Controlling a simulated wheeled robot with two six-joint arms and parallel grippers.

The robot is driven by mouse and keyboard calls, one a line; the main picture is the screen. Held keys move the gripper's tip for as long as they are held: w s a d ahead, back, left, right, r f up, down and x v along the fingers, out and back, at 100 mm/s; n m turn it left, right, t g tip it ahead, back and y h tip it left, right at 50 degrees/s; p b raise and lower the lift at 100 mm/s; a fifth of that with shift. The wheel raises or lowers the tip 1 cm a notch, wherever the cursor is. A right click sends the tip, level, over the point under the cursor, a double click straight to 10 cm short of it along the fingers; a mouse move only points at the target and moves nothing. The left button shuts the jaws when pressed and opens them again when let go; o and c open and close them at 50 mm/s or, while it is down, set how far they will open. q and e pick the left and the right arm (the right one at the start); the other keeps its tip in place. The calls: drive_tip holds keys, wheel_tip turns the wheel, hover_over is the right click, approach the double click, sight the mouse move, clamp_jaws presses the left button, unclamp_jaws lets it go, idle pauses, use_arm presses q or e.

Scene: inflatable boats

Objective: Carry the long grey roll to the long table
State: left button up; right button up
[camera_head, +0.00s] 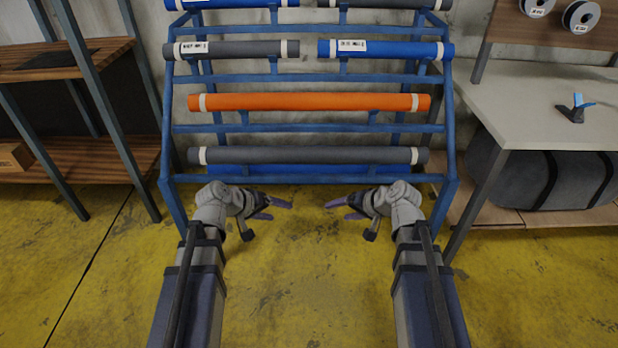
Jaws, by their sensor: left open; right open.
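A long grey roll (308,156) with white bands near its ends lies across the lowest visible level of a blue rack (453,130). A shorter grey roll (240,48) with a label lies higher up on the left. My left gripper (277,208) is open and empty, in front of and below the long grey roll. My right gripper (340,209) is open and empty, also in front of and below it. The two grippers point towards each other with a gap between them. Part of a table (560,125) with a pale grey top stands at the right.
A long orange roll (308,102) lies above the long grey roll, and a short blue roll (388,49) above that. A blue tool (575,108) is on the table, with a dark bundle (545,182) beneath. Wooden shelves (100,158) stand left. The yellow floor (310,290) is clear between my arms.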

use_arm(q)
drive_tip(key=w+a+f+n+t+b, duration=0.2)
drive_tip(key=w+a+n+t+b, duration=0.35)
drive_tip(key=w+a, duration=0.35)
use_arm(e)
drive_tip(key=w+d+f+m+t, duration=0.2)
drive_tip(key=w+d+m+t, duration=0.3)
drive_tip(key=w+d, duration=0.4)
use_arm(q)
drive_tip(key=w+a+r+n+t+y+b, duration=0.1)
drive_tip(key=a+n+t+y+b, duration=0.5)
drive_tip(key=a, duration=1.8)
drive_tip(key=n+b, duration=0.1)
drive_tip(key=n, duration=0.3)
drive_tip(key=shift+w+a+r+y+b, duration=0.15)
drive_tip(key=shift+a+r+y+b, duration=0.15)
drive_tip(key=shift+a+r+b, duration=0.1)
use_arm(e)
drive_tip(key=w+d+r+m+t+h, duration=0.1)
drive_tip(key=d+m+t+h, duration=0.5)
drive_tip(key=d, duration=1.8)
drive_tip(key=m, duration=0.4)
drive_tip(key=shift+d+r+t+h, duration=0.3)
drive_tip(key=shift+r+t, duration=0.05)
drive_tip(key=shift+t, duration=0.05)
use_arm(q)
drive_tip(key=shift+w, duration=0.1)
use_arm(e)
drive_tip(key=shift+w, duration=0.25)
